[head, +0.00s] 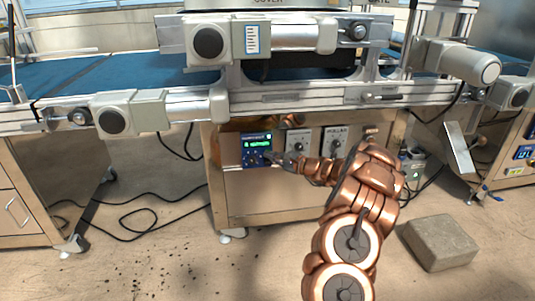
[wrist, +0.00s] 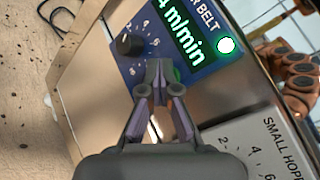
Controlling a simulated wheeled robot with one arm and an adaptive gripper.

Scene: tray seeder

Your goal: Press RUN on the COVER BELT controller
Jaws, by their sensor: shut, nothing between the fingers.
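The COVER BELT controller (head: 256,141) is a blue panel with a lit green display on the steel cabinet front. In the wrist view the controller (wrist: 200,68) appears tilted, with "R BELT" and "4 m/min" readable, a black knob (wrist: 130,45) and a lit green lamp (wrist: 227,45). A green button (wrist: 177,74) shows partly behind my fingertips; its label is hidden. My gripper (wrist: 158,72) is shut and empty, its tips over the lower part of the panel. I cannot tell whether they touch. In the head view my gripper (head: 273,158) is at the panel's lower right.
To the right are grey dial panels, including SMALL HOPPER (wrist: 240,140) and another (head: 334,141). The conveyor frame (head: 290,103) overhangs the cabinet (head: 270,195). A stone block (head: 440,242) lies on the floor at right. Black cables (head: 140,210) trail at left.

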